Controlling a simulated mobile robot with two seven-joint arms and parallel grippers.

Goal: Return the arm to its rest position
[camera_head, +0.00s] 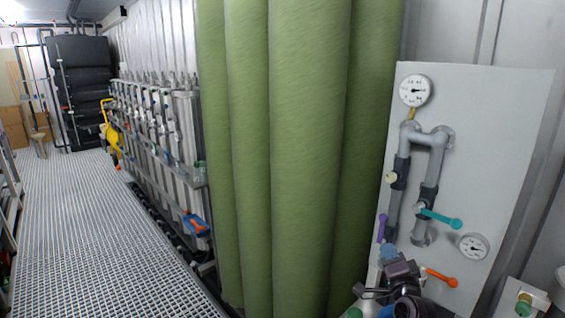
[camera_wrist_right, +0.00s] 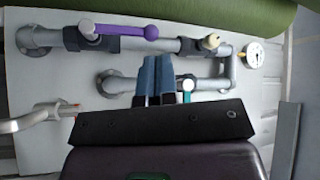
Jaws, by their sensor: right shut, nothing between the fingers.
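My right gripper (camera_head: 389,252) is low in front of the white panel (camera_head: 490,140) in the head view. Its blue fingers (camera_wrist_right: 156,78) are shut together in the wrist view, with nothing between them. The panel carries grey pipes with a purple handle (camera_head: 381,228), a teal handle (camera_head: 440,217) and an orange handle (camera_head: 441,278). The purple handle also shows in the wrist view (camera_wrist_right: 120,31), apart from the fingers. The fingers overlap the lower pipe there; I cannot tell whether they touch it. My left gripper is out of view.
Two gauges sit on the panel, one high (camera_head: 416,91) and one low (camera_head: 474,246). Tall green membrane columns (camera_head: 305,130) stand left of the panel. A grated walkway (camera_head: 85,230) runs clear on the left, beside a row of steel vessels (camera_head: 180,125). A grey bent pipe (camera_wrist_right: 40,117) is left of the fingers.

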